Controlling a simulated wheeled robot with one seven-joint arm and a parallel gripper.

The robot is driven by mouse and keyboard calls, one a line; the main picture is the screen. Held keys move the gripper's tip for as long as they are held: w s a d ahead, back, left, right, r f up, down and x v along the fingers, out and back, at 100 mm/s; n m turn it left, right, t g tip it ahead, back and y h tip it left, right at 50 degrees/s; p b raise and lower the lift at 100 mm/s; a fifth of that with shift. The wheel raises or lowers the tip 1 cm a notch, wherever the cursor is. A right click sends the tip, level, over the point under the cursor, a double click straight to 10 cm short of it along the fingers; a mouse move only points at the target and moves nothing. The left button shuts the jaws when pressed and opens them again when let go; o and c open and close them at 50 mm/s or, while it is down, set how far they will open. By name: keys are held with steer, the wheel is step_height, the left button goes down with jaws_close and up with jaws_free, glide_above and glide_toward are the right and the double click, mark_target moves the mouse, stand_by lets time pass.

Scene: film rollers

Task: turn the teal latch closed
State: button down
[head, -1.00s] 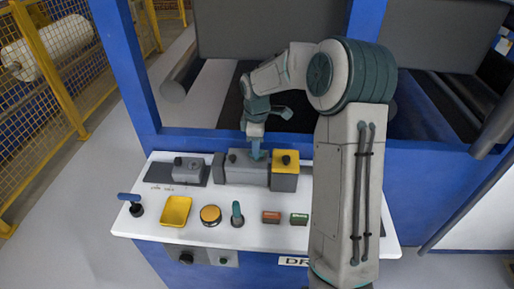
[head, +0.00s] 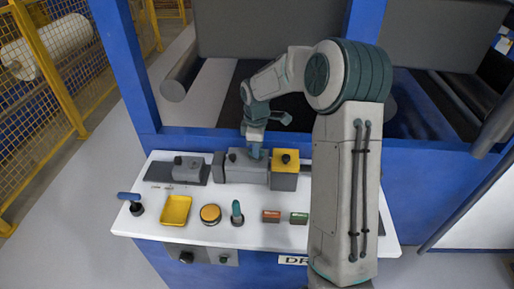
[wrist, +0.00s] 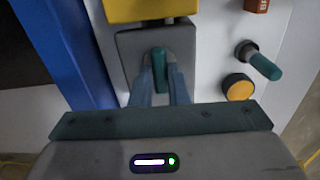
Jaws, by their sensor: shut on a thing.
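The teal latch (wrist: 160,70) stands up from the face of a grey block (wrist: 127,45) in the wrist view. My gripper (wrist: 160,88) is shut on it, with one blue-grey finger on each side. In the head view my gripper (head: 255,153) points down onto the top of the grey block (head: 240,170), and its fingers hide the latch there. The latch's lower end is partly hidden between the fingers in the wrist view.
A yellow-topped block (head: 285,160) adjoins the grey block on the right. On the white panel in front are a teal-handled lever (head: 237,212), an orange button (head: 210,214), a yellow tray (head: 176,210) and a blue-handled lever (head: 130,197). A blue frame beam (head: 200,142) runs behind.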

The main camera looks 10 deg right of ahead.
steer(key=m+b, duration=0.1)
steer(key=m, duration=0.3)
steer(key=m+b, duration=0.1)
steer(key=m, duration=0.3)
steer(key=shift+m, duration=0.3)
steer(key=m+b, duration=0.1)
steer(key=m, duration=0.3)
steer(key=shift+m, duration=2.2)
steer(key=c, duration=1.4)
jaws_free()
